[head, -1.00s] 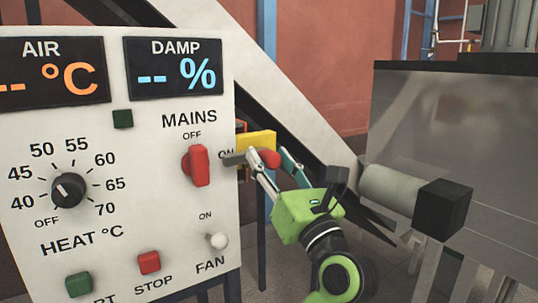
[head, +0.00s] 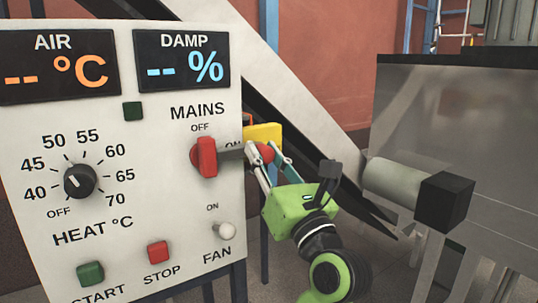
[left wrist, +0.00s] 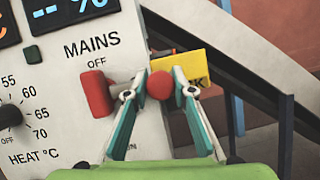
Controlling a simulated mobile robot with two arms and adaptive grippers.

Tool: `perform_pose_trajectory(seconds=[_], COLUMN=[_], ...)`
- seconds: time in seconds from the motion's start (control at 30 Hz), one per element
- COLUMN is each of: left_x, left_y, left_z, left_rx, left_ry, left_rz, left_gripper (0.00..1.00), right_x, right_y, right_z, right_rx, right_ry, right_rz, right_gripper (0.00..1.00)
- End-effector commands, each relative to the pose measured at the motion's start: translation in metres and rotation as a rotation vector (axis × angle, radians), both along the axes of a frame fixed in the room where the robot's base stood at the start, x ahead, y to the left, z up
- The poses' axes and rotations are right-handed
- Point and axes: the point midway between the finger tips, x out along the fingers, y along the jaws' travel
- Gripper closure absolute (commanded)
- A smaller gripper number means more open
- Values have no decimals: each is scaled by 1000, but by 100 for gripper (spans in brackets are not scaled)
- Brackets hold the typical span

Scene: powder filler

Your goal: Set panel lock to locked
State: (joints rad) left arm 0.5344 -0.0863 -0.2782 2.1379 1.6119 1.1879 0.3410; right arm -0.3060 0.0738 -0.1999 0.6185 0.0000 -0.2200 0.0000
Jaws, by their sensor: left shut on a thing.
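The panel lock is at the right edge of the white control panel (head: 150,235). It shows as a red ball knob (head: 266,153) in front of a yellow plate (head: 264,131); a grey bar (head: 232,154) lies left of the knob. In the left wrist view, the red knob (left wrist: 160,85) sits between the fingertips, and the yellow plate (left wrist: 182,68) ends in the letters "CK". My left gripper (head: 263,155) is shut on the red knob. The fingers hide part of the bar. My right gripper is out of view.
The red MAINS switch (head: 206,157) is close left of the bar. A FAN toggle (head: 226,231), STOP button (head: 158,252) and HEAT dial (head: 79,181) are also on the panel. A grey metal machine (head: 460,130) stands at the right, with a cylinder (head: 392,182) sticking out.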

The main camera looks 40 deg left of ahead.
Motion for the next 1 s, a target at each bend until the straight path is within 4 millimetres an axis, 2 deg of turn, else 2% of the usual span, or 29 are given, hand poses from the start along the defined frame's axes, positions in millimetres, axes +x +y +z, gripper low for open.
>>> perform_pose_trajectory(seconds=[0.03,0.1,0.33,0.47,0.57,0.8,1.0], left_x=[-1,-1,0,1,0,-1,-1], left_y=[1,1,0,0,0,1,2], left_z=[-1,-1,-1,2,12,59,88], left_rx=[-3,-3,-1,-2,-4,-6,-5], left_ry=[2,2,2,0,-2,-5,-1], left_rz=[5,4,1,0,-1,0,2], left_gripper=[71,59,59,59,59,59,59], right_x=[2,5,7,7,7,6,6], right_y=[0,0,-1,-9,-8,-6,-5], right_z=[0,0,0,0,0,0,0], right_rx=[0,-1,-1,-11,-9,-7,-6], right_ry=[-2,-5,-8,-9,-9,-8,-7], right_rz=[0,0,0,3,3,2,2], right_gripper=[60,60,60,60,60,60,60])
